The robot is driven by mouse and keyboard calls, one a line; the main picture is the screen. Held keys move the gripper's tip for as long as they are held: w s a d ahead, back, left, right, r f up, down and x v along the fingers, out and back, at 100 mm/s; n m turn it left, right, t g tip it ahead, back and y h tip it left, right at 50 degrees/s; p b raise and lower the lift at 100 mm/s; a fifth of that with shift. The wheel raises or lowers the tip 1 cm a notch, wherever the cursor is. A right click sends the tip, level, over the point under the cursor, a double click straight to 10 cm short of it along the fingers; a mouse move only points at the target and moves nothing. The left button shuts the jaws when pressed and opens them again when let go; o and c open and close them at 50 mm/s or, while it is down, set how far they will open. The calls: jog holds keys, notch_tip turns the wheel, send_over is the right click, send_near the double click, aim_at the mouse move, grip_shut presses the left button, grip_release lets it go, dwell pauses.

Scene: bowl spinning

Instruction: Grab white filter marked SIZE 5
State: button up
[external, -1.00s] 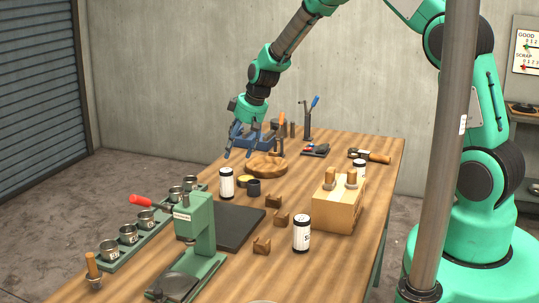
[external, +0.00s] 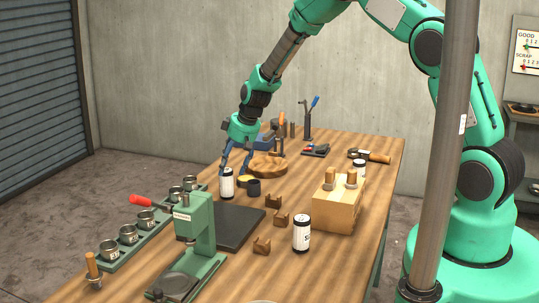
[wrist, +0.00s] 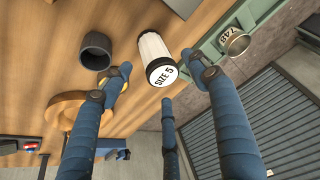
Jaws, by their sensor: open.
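The white filter marked SIZE 5 (wrist: 155,59) stands on the wooden table, with its label readable on its dark-rimmed end in the wrist view. In the external view this white filter (external: 227,186) is upright near the left side of the table. My gripper (external: 235,175) is open, with its blue fingers pointing down just above and around the filter's top. In the wrist view the fingers of my gripper (wrist: 163,84) spread to either side of the filter and one sits below it. I cannot tell whether any finger touches it.
A dark cup (external: 254,188) and a round wooden board (external: 268,166) are close by on the right. A green press (external: 196,237) and a rack of metal cups (external: 129,235) stand nearer the front. Another white filter (external: 302,234) stands by a wooden box (external: 338,207).

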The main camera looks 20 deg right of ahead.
aim_at(227, 170)
jog(key=shift+f, duration=0.15)
jog(key=shift+x, duration=2.45)
jog(key=shift+a, duration=0.1)
jog(key=c, duration=1.1)
jog(key=shift+r, duration=0.2)
jog(key=shift+c, duration=0.2)
jog(key=shift+w+r, duration=0.1)
jog(key=shift+r, duration=1.4)
jog(key=s+d+r+b, duration=0.1)
jog(key=s+d, duration=0.1)
jog(key=s, duration=0.5)
jog(key=s+d+b, duration=0.1)
jog(key=s+d, duration=0.2)
jog(key=s, duration=0.5)
jog(key=shift+r, duration=0.35)
jog(key=shift+s+d, duration=0.1)
jog(key=shift+d, duration=0.05)
